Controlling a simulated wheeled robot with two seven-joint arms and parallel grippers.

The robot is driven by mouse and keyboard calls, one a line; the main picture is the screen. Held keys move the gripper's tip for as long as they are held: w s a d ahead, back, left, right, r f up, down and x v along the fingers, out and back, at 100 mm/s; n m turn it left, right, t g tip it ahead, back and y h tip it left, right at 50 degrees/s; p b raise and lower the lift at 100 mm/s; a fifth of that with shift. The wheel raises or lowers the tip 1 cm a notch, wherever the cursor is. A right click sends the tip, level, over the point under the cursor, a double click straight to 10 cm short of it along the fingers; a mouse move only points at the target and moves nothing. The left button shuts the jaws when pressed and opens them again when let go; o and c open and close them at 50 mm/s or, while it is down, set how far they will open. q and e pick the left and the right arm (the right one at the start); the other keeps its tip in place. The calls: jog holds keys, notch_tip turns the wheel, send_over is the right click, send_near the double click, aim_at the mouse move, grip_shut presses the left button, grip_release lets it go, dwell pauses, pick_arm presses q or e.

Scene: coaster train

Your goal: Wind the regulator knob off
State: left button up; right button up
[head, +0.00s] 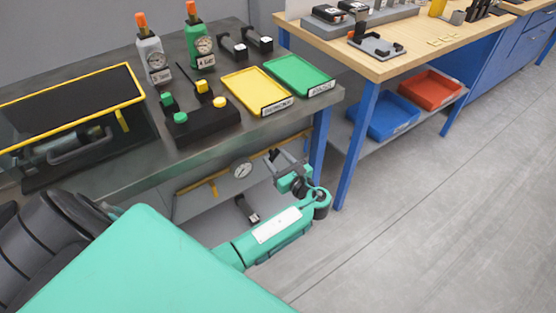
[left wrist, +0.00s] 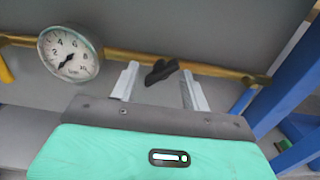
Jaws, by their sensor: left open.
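The regulator knob is a black, winged handle on the yellow pipe under the bench. In the left wrist view the knob (left wrist: 161,72) lies between my two open fingers, with a gap to each side. My left gripper (head: 287,163) reaches in under the bench front, level with the pipe; it also shows in the left wrist view (left wrist: 160,77). Its jaws are open and empty. How deep the fingertips reach past the knob I cannot tell. A round white gauge (head: 241,170) sits on the pipe left of the knob and also shows in the left wrist view (left wrist: 69,53). My right gripper is out of view.
A blue bench leg (head: 320,148) stands close to the right of my gripper. The yellow pipe (left wrist: 118,54) runs along the grey panel. Above are a black button box (head: 195,124), a yellow tray (head: 256,90) and a green tray (head: 298,76). Open floor lies right.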

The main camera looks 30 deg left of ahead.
pick_arm(q)
grip_shut()
jog(key=shift+f, duration=0.1)
